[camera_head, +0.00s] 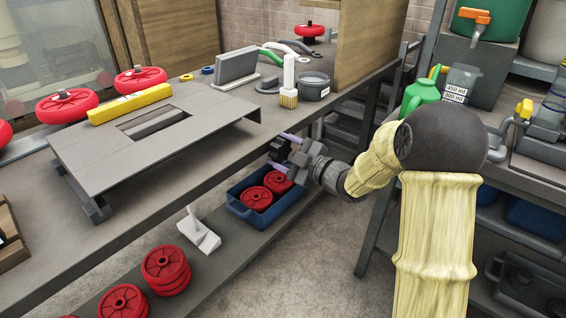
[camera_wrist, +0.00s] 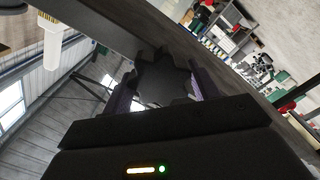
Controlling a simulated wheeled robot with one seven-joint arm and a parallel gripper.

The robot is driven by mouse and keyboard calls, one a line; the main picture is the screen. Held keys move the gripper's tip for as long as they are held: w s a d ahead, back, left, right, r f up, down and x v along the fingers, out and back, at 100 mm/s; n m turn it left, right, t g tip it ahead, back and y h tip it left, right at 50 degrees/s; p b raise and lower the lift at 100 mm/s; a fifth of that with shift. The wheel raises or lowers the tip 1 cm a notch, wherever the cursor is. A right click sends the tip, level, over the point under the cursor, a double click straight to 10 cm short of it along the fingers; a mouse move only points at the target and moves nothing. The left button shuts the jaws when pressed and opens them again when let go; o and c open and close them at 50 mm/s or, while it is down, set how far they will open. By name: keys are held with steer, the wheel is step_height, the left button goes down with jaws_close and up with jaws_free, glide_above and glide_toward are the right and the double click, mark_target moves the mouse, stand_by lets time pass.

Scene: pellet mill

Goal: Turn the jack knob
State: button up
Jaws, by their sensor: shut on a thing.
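The jack knob (camera_wrist: 162,82) is a dark, star-shaped knob in the middle of the wrist view. My gripper (camera_wrist: 160,74) has its two purple fingers on opposite sides of it, shut on it. In the head view my gripper (camera_head: 286,143) reaches in from the right, below the front edge of the workbench. A dark knob shape (camera_head: 279,148) shows beside the fingers there, partly hidden by them. A grey low platform (camera_head: 120,157) stands on the bench to the left. I cannot tell how the knob joins it.
A blue crate (camera_head: 237,208) with red wheels sits on the lower shelf just below my gripper. A white bracket (camera_head: 199,232) and stacked red wheels (camera_head: 166,268) stand further left. A yellow bar (camera_head: 129,104) lies on the platform. A green jug (camera_head: 420,97) is at right.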

steer(key=shift+f+n+b, duration=0.15)
steer(key=shift+n+b, duration=1.25)
steer(key=o, duration=1)
steer(key=shift+c, duration=0.2)
steer(key=shift+d, duration=0.1)
steer(key=p+v, duration=0.2)
steer(key=v, duration=1.5)
steer(key=shift+s, duration=0.2)
steer(key=shift+w, duration=0.15)
